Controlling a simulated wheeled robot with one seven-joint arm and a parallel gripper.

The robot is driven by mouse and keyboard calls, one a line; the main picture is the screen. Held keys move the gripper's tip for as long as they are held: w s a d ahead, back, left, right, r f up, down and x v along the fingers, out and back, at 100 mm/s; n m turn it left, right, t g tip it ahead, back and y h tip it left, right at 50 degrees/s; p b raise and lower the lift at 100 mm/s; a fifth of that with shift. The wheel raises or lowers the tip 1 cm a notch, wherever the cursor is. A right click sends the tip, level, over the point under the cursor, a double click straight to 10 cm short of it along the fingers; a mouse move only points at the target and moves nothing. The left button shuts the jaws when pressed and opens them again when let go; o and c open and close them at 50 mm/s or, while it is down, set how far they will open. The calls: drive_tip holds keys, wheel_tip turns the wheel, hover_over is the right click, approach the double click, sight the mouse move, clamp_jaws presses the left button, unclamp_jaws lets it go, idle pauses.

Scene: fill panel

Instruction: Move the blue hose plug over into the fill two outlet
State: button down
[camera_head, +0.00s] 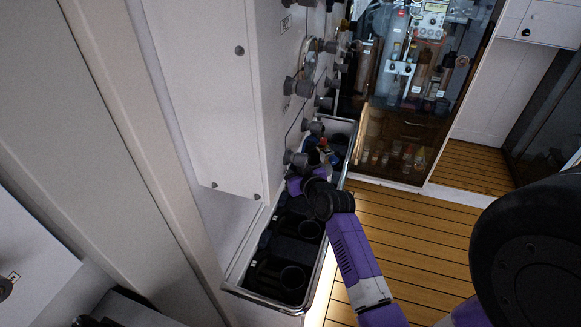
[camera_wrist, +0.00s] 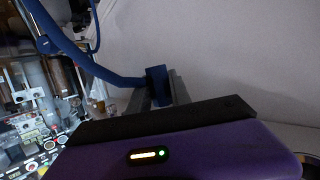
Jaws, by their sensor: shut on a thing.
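In the wrist view a blue hose plug (camera_wrist: 157,84) sits between the grey fingers of my gripper (camera_wrist: 158,92), which is shut on it. The blue hose (camera_wrist: 95,68) runs from the plug to the upper left. In the head view my purple arm reaches to the white panel's lower part, and my gripper is mostly hidden behind my wrist. A bit of blue hose (camera_head: 312,153) shows just beyond it. Several grey outlets stick out of the panel, such as an upper one (camera_head: 297,87) and a lower one (camera_head: 295,158). I cannot read which is fill two.
A metal-rimmed trough (camera_head: 238,283) with black holders runs below the panel, under my arm. A white cabinet door (camera_head: 205,95) stands at the left. Glassware and instruments (camera_head: 405,60) stand at the back. The wooden floor (camera_head: 420,235) is clear at right.

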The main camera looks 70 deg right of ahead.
drive_tip(key=shift+r+p, duration=1.3)
drive_tip(key=shift+r, duration=0.4)
idle(0.4)
drive_tip(key=c, duration=1.1)
unclamp_jaws()
drive_tip(key=shift+s, duration=0.1)
drive_tip(key=b+v, duration=0.1)
drive_tip(key=v, duration=0.6)
drive_tip(key=shift+s+a, duration=0.25)
drive_tip(key=shift+r, duration=0.1)
